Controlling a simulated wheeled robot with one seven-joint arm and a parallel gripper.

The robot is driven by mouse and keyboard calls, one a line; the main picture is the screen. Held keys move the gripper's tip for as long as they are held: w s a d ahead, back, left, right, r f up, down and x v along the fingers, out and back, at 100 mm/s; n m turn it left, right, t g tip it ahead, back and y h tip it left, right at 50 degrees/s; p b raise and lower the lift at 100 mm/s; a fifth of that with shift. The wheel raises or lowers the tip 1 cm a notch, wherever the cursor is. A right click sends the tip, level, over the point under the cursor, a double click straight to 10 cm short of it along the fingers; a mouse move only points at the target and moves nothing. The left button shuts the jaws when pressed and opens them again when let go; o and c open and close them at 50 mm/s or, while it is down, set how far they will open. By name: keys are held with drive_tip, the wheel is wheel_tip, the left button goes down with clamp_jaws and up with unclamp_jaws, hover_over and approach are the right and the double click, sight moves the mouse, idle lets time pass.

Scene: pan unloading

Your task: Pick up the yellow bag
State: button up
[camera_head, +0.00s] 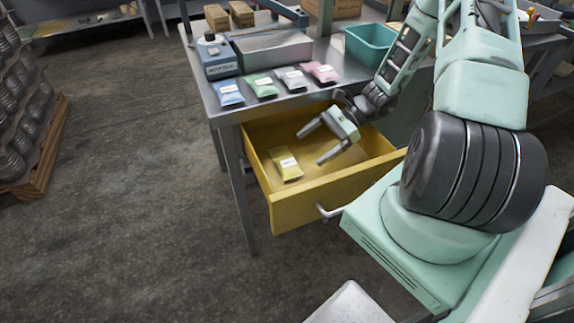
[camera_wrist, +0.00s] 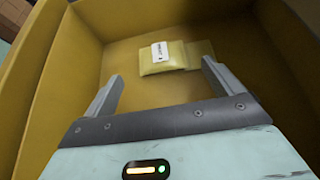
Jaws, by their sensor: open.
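The yellow bag (camera_head: 286,163) with a white label lies in the open yellow drawer (camera_head: 330,189), near its left side. In the wrist view the yellow bag (camera_wrist: 166,57) lies flat on the drawer floor, beyond the fingertips. A second flat yellow shape beside it looks like another bag, but I cannot tell for sure. My gripper (camera_head: 311,143) is open and empty, to the right of the bag and over the drawer. In the wrist view my gripper (camera_wrist: 162,72) has its fingers spread, with the bag ahead between and past them.
On the metal table (camera_head: 262,107) above the drawer lie a blue bag (camera_head: 228,93), a green bag (camera_head: 262,86), a grey bag (camera_head: 293,79) and a pink bag (camera_head: 321,72). A blue device (camera_head: 216,58) and a teal bin (camera_head: 370,43) stand behind. The drawer walls surround my gripper.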

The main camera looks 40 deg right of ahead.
sight(288, 163)
drive_tip(key=shift+w+a+f, duration=0.1)
drive_tip(key=shift+a+f, duration=0.05)
drive_tip(key=shift+a, duration=0.2)
drive_tip(key=x, duration=0.6)
drive_tip(key=shift+a+f+p, duration=0.15)
drive_tip(key=shift+a+p, duration=0.1)
drive_tip(key=shift+p, duration=0.1)
drive_tip(key=c, duration=1.1)
